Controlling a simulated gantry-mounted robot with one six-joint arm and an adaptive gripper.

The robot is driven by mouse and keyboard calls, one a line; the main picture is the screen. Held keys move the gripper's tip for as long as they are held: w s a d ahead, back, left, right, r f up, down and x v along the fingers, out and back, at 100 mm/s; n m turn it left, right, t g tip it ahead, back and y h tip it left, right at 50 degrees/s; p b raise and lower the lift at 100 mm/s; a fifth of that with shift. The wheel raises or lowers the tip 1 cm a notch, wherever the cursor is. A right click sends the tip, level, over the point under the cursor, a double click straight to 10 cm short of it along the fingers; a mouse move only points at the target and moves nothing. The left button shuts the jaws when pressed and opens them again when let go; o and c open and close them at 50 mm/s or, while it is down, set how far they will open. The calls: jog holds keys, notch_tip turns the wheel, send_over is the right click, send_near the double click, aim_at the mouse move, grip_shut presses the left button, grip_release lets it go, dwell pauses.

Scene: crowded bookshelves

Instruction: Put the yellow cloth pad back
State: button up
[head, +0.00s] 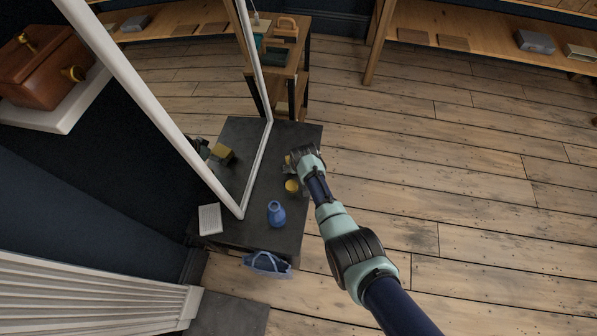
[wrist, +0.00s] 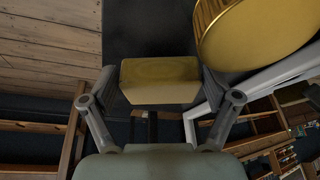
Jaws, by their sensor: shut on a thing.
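The yellow cloth pad (wrist: 160,78) is a small block with a yellow top and a paler side. In the wrist view it sits between the two fingers of my gripper (wrist: 158,88), which are shut on its sides. In the head view my gripper (head: 290,161) is over the dark table (head: 262,222), on the right of the white-framed pane. The pad is mostly hidden there by my gripper. A yellow block also shows inside the pane, perhaps a reflection. I cannot tell whether the pad touches the table.
A round gold object (head: 292,186) is close to my gripper; it looms large in the wrist view (wrist: 255,30). A blue vase (head: 276,214) stands nearer the table's front. A white item (head: 210,219) lies left. The white-framed pane (head: 258,160) stands across the table. Floor at right is clear.

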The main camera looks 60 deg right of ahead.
jog(key=shift+f, duration=0.8)
jog(key=o, duration=0.9)
jog(key=shift+c, duration=0.2)
jog(key=shift+r, duration=0.4)
jog(key=p+v, duration=0.9)
jog(key=v, duration=0.2)
jog(key=shift+r, duration=0.3)
